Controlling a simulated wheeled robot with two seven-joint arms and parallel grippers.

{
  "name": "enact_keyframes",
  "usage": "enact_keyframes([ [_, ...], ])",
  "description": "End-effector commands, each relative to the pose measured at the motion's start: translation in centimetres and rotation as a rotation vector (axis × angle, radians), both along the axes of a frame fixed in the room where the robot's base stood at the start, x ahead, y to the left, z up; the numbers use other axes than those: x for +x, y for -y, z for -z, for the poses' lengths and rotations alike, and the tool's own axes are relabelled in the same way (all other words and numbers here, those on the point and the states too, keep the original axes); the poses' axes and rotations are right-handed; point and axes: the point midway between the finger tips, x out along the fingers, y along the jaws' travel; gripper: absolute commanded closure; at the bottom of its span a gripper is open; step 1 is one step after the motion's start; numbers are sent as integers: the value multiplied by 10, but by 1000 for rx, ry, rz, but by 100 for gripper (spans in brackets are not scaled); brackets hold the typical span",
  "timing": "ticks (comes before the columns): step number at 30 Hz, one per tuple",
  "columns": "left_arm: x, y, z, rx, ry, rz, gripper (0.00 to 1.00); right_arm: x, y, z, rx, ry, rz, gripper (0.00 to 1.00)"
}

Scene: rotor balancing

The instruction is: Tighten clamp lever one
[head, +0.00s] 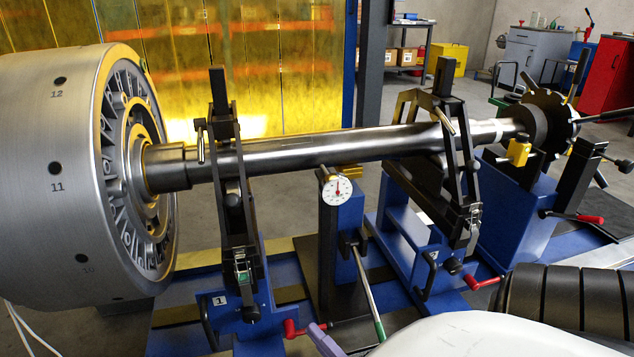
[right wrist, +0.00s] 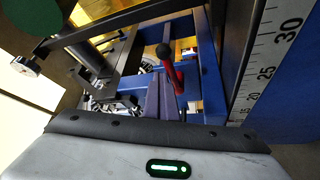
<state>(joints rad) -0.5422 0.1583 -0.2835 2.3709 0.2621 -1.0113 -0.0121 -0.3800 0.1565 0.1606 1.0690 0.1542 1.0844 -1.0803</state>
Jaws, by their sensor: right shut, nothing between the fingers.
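The blue stand (head: 235,325) with a white label "1" stands at the front left under the shaft. A red-handled lever (head: 292,328), apparently clamp lever one, sticks out low beside this stand. My right gripper (head: 317,332) shows as lavender fingers just right of the red handle. In the right wrist view my lavender fingers (right wrist: 161,98) are together and empty. A red lever (right wrist: 179,76) with a black knob lies just right of their tips there; whether they touch cannot be told. My left gripper is not in view.
A large numbered rotor (head: 50,175) and its shaft (head: 310,152) span the stands. A dial gauge (head: 337,190) and a green-tipped rod (head: 368,290) stand near my right gripper. More red levers (head: 482,283) sit right. A ruler (right wrist: 262,75) shows in the wrist view.

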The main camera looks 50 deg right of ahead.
Motion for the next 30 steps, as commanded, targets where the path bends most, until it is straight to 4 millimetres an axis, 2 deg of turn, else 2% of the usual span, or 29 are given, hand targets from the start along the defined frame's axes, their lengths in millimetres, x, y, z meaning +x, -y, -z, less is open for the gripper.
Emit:
enact_keyframes([
  [1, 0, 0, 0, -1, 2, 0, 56, -3, 2, 12, 9, -35, 8, 100],
  [13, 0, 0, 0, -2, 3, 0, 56, -5, 2, 13, 9, -37, 9, 100],
  [16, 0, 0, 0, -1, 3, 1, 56, -10, 1, 15, 11, -38, 9, 100],
  [30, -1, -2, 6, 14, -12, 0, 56, -86, -16, 24, 3, -8, 4, 100],
])
